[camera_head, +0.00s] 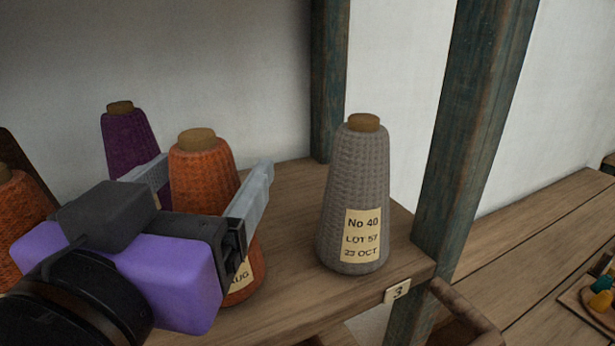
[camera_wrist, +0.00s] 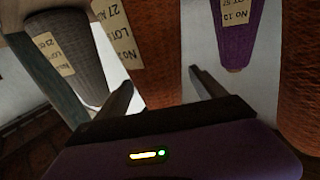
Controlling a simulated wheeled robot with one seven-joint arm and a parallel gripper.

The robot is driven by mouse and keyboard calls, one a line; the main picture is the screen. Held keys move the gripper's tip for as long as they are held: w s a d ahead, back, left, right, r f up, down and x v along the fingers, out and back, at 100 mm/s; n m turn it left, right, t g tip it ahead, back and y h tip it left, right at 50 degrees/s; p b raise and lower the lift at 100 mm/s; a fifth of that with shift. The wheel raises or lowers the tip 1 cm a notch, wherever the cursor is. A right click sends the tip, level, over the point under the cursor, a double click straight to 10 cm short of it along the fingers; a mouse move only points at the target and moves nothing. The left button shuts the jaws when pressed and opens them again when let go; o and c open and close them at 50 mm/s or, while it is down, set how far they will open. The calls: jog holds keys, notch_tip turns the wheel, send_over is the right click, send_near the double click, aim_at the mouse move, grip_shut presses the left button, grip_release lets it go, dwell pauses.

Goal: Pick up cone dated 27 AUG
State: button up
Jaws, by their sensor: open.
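The cone dated 27 AUG is an orange cone (camera_head: 203,172) with a tan top, standing upright on the wooden shelf; only "UG" of its label shows in the head view. In the wrist view the orange cone (camera_wrist: 162,40) is close and upside down, its label reading "27 AU". My gripper (camera_head: 208,170) is open, with one finger on each side of the cone's upper body in the head view. In the wrist view the fingers (camera_wrist: 162,78) stand apart with the cone beyond and between them. Whether they touch it, I cannot tell.
A grey cone (camera_head: 352,190) marked 23 OCT stands to the right on the shelf (camera_head: 300,295). A purple cone (camera_head: 127,138) stands behind left, and another orange cone (camera_head: 18,215) at far left. Posts (camera_head: 330,75) rise beside the shelf. A bench (camera_head: 540,240) lies right.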

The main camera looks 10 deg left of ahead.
grip_shut()
dwell(0.3)
jog(key=shift+r, duration=0.1)
